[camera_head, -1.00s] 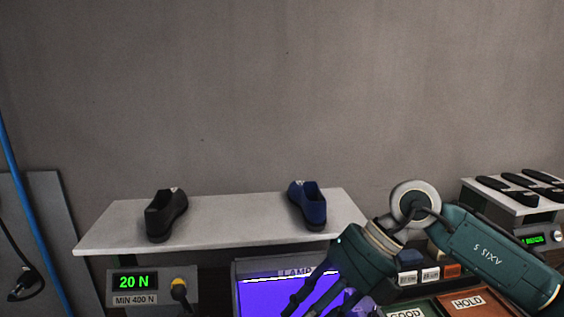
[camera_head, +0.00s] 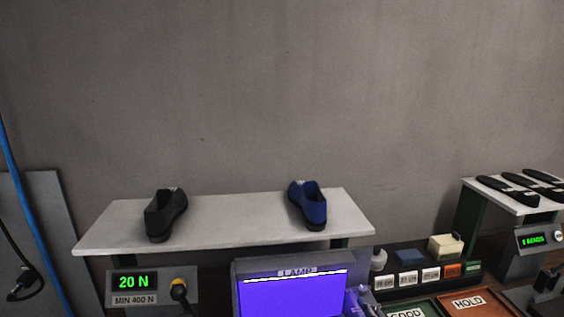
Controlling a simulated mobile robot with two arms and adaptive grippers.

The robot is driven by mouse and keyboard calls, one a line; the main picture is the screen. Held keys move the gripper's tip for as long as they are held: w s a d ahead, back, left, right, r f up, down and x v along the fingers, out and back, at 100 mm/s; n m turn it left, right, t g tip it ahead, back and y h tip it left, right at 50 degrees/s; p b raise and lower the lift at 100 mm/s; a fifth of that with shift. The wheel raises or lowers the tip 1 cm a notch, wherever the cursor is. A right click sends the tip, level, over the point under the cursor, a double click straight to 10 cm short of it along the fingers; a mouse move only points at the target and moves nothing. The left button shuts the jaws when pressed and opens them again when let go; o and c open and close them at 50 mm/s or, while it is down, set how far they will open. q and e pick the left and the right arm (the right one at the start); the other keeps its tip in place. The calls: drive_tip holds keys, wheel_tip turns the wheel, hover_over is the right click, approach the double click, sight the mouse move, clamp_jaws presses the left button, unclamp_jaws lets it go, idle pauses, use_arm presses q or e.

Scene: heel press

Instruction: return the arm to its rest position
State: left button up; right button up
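Neither of my grippers shows in the head view now, and no arm is clearly in the picture. A black shoe (camera_head: 165,215) and a blue shoe (camera_head: 308,205) stand apart on the white shelf (camera_head: 240,225). Below the shelf, a grey box has a green display (camera_head: 134,282) reading 20 N, with a MIN 400 N label under it. The lamp box (camera_head: 290,295) glows violet at the bottom middle.
The GOOD tray (camera_head: 428,305) and red HOLD tray (camera_head: 487,300) lie at the lower right, behind them a rack with labelled blocks (camera_head: 410,281). Several dark soles (camera_head: 515,190) lie on a stand at the right. A blue cable (camera_head: 28,200) hangs at the left.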

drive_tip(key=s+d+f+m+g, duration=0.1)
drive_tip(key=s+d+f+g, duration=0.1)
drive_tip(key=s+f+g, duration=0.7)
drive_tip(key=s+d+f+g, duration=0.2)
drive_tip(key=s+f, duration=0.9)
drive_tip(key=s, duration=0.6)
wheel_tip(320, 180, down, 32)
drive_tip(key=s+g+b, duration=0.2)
drive_tip(key=b, duration=0.4)
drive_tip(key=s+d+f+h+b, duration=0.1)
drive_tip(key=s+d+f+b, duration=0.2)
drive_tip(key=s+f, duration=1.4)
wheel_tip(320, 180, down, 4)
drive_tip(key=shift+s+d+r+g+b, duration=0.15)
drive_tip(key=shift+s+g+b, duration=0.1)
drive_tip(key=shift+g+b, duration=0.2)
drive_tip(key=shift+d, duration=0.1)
